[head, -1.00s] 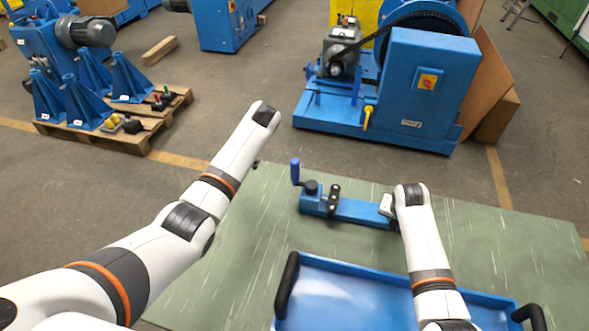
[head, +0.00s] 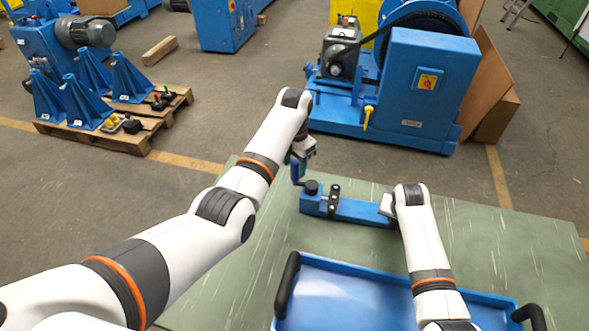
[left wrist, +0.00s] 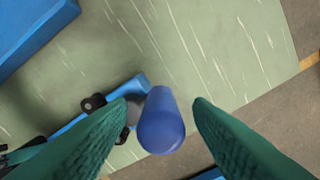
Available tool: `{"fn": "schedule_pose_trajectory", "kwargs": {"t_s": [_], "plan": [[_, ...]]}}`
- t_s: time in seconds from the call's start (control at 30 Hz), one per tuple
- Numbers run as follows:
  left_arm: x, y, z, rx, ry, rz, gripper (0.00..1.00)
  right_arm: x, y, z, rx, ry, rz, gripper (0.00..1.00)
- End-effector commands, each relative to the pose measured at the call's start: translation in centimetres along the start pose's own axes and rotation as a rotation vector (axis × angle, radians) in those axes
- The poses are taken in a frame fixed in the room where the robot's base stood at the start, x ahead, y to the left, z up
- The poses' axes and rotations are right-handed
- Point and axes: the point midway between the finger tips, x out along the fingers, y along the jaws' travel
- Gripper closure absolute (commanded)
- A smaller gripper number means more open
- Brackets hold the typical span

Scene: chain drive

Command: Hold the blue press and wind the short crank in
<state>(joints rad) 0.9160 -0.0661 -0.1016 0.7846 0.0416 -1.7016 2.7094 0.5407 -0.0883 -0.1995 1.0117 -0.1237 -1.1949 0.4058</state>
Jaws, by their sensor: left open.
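The blue press (head: 362,212) lies on the green table top (head: 480,245). The short crank at its left end has an upright blue handle (head: 295,171) beside a black hub (head: 311,187). My left gripper (head: 299,160) is at the top of the handle. In the left wrist view, its green fingers (left wrist: 160,108) are open, with the blue handle (left wrist: 161,125) between them and a gap on both sides. My right gripper (head: 387,206) is at the press's right end. Its fingers are largely hidden by my right wrist, so its grip cannot be made out.
A blue tray (head: 340,267) with black handles is on the table's near side, in front of the press. A large blue machine (head: 425,90) stands on the floor behind the table. A pallet (head: 95,138) with blue stands is at the far left.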

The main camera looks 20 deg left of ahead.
Motion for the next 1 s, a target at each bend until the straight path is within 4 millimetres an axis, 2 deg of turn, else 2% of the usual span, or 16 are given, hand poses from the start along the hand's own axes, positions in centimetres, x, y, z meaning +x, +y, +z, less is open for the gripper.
{"fn": "schedule_pose_trajectory", "kwargs": {"t_s": [0.1,0.2,0.53,0.57,0.83,1.0], "plan": [[1.6,0.0,0.0,0.001,-0.002,0.000,0.53,-0.1,0.1,0.1,0.005,-0.002,0.004,1.00],[2.4,0.0,0.0,0.001,-0.002,0.000,0.53,-0.1,0.1,0.1,0.005,-0.002,0.004,1.00],[2.8,0.0,0.0,0.001,0.000,-0.001,0.53,-0.1,0.1,0.1,0.005,-0.002,0.004,1.00],[2.8,0.0,0.0,0.001,0.000,-0.001,0.55,-0.1,0.1,0.1,0.005,-0.002,0.004,1.00],[2.8,0.0,0.0,0.001,0.000,-0.001,0.97,-0.1,0.1,0.1,0.005,-0.002,0.004,1.00],[2.8,0.0,-0.1,0.012,0.000,0.000,0.97,-0.1,0.1,0.1,0.005,-0.002,0.004,1.00]]}}
